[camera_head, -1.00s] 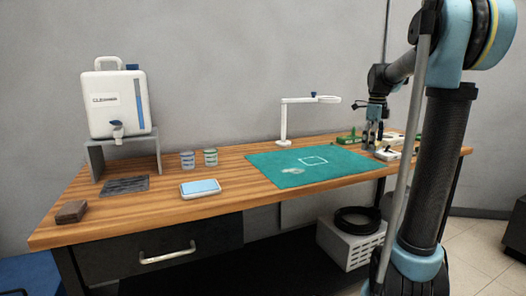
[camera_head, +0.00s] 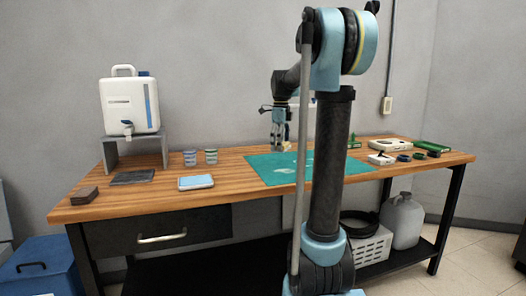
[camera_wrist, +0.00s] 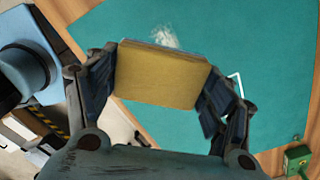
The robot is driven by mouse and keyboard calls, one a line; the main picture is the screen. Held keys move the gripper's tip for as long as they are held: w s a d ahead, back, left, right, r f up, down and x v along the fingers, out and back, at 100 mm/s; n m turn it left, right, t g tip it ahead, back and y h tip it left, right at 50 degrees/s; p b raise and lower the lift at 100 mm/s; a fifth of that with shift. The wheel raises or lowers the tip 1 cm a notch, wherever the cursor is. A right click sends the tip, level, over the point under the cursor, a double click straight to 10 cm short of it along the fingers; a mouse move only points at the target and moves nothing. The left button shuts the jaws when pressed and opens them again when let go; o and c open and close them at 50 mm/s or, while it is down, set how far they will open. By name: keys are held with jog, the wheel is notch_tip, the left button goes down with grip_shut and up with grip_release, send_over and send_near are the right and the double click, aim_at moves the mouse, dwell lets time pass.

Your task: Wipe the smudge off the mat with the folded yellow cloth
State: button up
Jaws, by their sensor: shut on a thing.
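My gripper (camera_head: 280,148) is above the back left part of the teal mat (camera_head: 264,167). In the wrist view it is shut on the folded yellow cloth (camera_wrist: 158,78), which sits flat between the two fingers. The pale whitish smudge (camera_wrist: 164,37) lies on the mat just beyond the cloth's far edge, partly hidden by it. In the head view the smudge is faint and hard to make out. A white outlined square on the mat is mostly hidden by my arm there. I cannot tell whether the cloth touches the mat.
Two striped cups (camera_head: 190,158), a light blue-topped pad (camera_head: 196,182), a dark cloth (camera_head: 132,176) and a brown block (camera_head: 84,195) stand left of the mat. A white cleaner jug (camera_head: 130,105) is at the back left. White and green parts (camera_head: 390,145) fill the right end.

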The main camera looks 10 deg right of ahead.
jog(key=shift+a, duration=0.6)
jog(key=shift+s+f, duration=0.1)
